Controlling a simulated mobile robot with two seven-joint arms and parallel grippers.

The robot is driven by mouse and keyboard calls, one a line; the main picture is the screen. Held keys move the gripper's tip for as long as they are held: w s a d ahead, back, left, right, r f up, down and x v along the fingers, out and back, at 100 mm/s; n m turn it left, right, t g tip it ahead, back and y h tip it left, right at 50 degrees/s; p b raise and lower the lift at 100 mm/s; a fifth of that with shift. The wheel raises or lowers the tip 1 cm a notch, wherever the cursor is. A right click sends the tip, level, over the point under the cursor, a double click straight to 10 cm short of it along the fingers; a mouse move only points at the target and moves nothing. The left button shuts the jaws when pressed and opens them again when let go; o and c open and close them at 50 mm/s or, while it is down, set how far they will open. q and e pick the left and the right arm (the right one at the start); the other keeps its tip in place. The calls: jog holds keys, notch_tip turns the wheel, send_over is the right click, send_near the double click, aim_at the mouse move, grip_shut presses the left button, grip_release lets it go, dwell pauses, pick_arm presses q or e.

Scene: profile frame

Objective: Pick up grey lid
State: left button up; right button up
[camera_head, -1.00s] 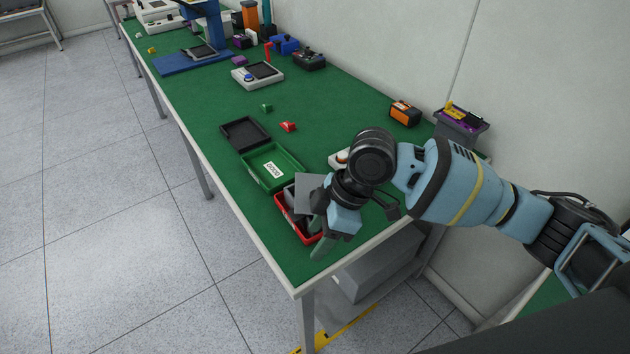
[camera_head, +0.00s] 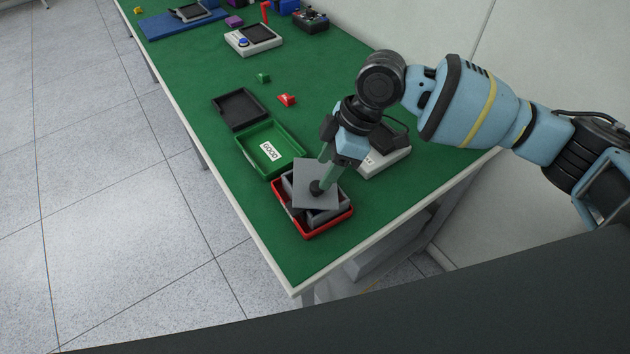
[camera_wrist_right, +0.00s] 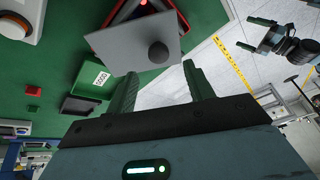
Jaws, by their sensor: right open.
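The grey lid (camera_head: 313,172), a flat square plate with a dark round knob, lies tilted over the red box (camera_head: 343,218) near the table's front corner. In the right wrist view, the lid (camera_wrist_right: 130,42) and its knob (camera_wrist_right: 158,53) are just beyond my fingers. My right gripper (camera_head: 325,178) is above the lid, its green fingers open and empty beside the knob; these fingers (camera_wrist_right: 160,78) also show apart in the right wrist view. My left gripper (camera_wrist_right: 248,33) shows at the upper right of that view, fingers apart and empty, far from the lid. Grey parts lie in the red box, partly hidden.
A green box (camera_head: 250,141) with a "GOOD" label adjoins the red box, with a black tray (camera_head: 240,108) behind. A light grey device (camera_head: 386,160) stands right of my right gripper. Small red (camera_head: 287,100) and green (camera_head: 263,78) pieces lie on the green table.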

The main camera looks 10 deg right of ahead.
aim_at(316, 185)
jog(key=shift+a+f, duration=0.15)
jog(key=shift+f, duration=0.3)
jog(key=x, duration=0.4)
jog(key=shift+f, duration=0.1)
grip_shut()
